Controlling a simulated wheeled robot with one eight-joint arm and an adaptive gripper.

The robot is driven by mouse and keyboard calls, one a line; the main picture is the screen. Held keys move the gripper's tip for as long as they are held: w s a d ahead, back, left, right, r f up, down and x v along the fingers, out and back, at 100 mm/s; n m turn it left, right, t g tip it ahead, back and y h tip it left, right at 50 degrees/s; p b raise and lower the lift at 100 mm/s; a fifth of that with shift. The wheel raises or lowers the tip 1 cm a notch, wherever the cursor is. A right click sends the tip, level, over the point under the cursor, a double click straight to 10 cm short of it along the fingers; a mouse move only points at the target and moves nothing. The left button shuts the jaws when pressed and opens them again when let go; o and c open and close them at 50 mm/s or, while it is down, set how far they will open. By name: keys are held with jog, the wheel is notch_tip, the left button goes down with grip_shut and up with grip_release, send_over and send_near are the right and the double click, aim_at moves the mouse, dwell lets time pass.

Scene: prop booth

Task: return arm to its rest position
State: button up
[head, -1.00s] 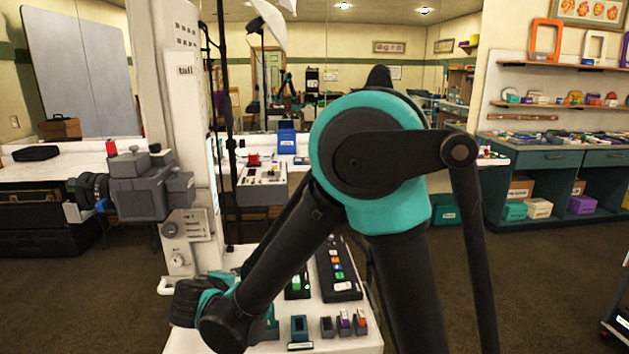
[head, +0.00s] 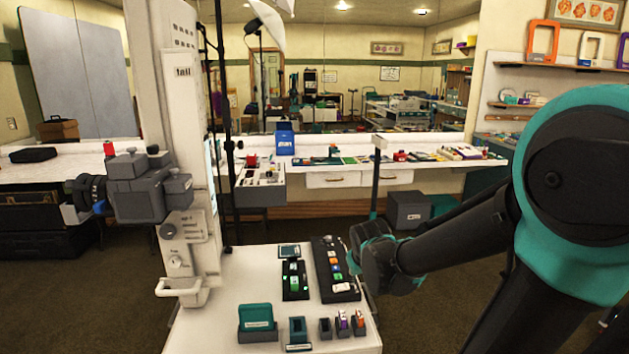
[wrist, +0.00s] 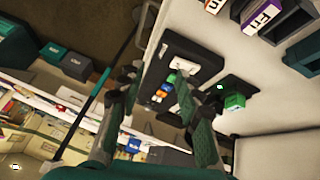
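My arm is a black and teal arm filling the right side of the head view, its elbow high and its forearm reaching left. Its wrist end (head: 375,258) is beside the right edge of the white cart top (head: 220,300); the fingers are not clear there. In the wrist view my gripper (wrist: 158,84) shows two fingers apart, with nothing between them. Behind the fingers are a long black tray (wrist: 177,62) with coloured blocks and a smaller black tray (wrist: 237,88) with a green block. The long tray also shows in the head view (head: 325,258).
A teal box (head: 257,335), a teal holder (head: 298,328) and small grey holders (head: 343,330) with coloured cards stand at the cart's front. A grey camera device (head: 138,190) on a white column stands left. A grey box (head: 408,210) is on the floor behind. Carpet is open right of the cart.

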jog(key=s+d+m, duration=0.3)
jog(key=d+m, duration=0.1)
jog(key=d, duration=0.2)
jog(key=s+f+g, duration=0.2)
jog(key=s+f, duration=0.4)
jog(key=s, duration=0.5)
jog(key=shift+s+f+n+y, duration=0.25)
jog(key=shift+s+n+y, duration=0.05)
jog(key=shift+s, duration=0.05)
jog(key=shift+a, duration=0.1)
